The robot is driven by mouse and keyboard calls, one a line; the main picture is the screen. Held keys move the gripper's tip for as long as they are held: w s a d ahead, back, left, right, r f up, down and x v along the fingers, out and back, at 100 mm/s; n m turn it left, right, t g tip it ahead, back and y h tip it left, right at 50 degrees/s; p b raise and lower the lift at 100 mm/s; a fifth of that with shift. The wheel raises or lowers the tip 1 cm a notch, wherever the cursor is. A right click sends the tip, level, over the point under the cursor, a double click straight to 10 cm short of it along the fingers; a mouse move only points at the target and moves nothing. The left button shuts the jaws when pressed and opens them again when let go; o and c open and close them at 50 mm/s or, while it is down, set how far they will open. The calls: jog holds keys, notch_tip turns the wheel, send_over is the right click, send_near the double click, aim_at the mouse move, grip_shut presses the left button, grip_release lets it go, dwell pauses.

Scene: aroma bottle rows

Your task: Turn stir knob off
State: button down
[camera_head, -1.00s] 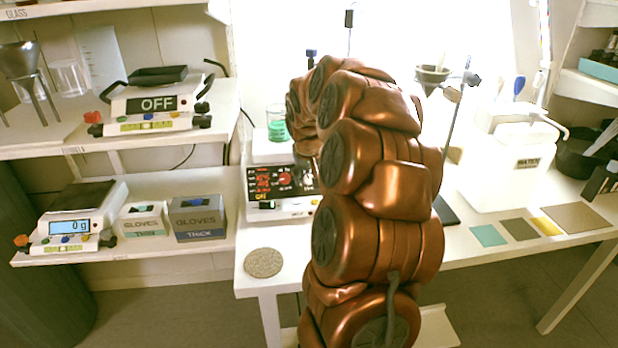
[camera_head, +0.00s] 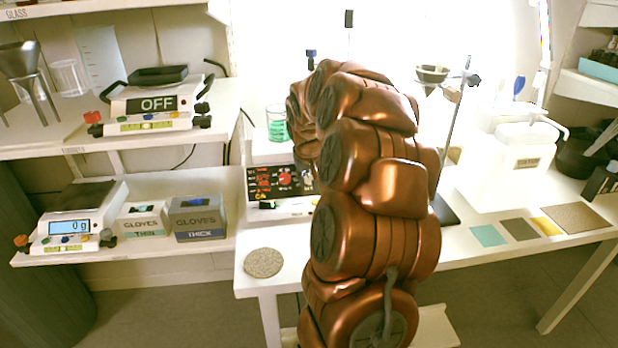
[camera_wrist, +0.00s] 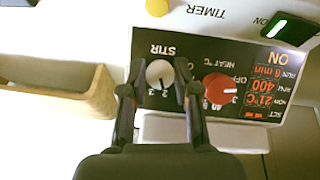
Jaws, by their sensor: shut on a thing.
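The stir knob (camera_wrist: 159,74) is pale grey and round, under the upside-down STIR label in the wrist view. A dark pointer line shows on it, with the numbers 2 and 3 beside its lower edge. My gripper (camera_wrist: 161,86) has its two dark fingers on either side of this knob and is shut on it. The hotplate stirrer (camera_head: 258,213) stands on the table in the head view, where my arm hides the stir knob and my gripper. Its red heat knob (camera_wrist: 220,88) sits beside the right finger. The display (camera_wrist: 264,88) reads ON, 400 and 21°C.
A lit green power switch (camera_wrist: 288,30) and a yellow timer knob (camera_wrist: 157,6) are on the panel. A beaker of green liquid (camera_head: 277,125) stands on the stirrer. A wooden-sided object (camera_wrist: 85,98) lies left of my gripper. A round cork mat (camera_head: 263,262) lies in front.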

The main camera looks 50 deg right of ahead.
jog(key=n+h+b, duration=0.1)
jog(key=n, duration=0.2)
jog(key=shift+a+g+h, duration=0.1)
jog(key=shift+g+h, duration=0.2)
jog(key=shift+g, duration=0.1)
jog(key=n+h, duration=0.1)
jog(key=n, duration=0.2)
jog(key=shift+f+h, duration=0.1)
jog(key=shift+h, duration=0.3)
jog(key=n+h, duration=0.2)
jog(key=n, duration=0.2)
jog(key=shift+a+b, duration=0.15)
jog(key=shift+b, duration=0.2)
jog(key=shift+n+t+h, duration=0.5)
jog(key=shift+n+h, duration=0.2)
jog(key=shift+n, duration=1.1)
jog(key=shift+f, duration=0.1)
jog(key=c, duration=0.9)
grip_release()
jog(key=shift+o, duration=0.3)
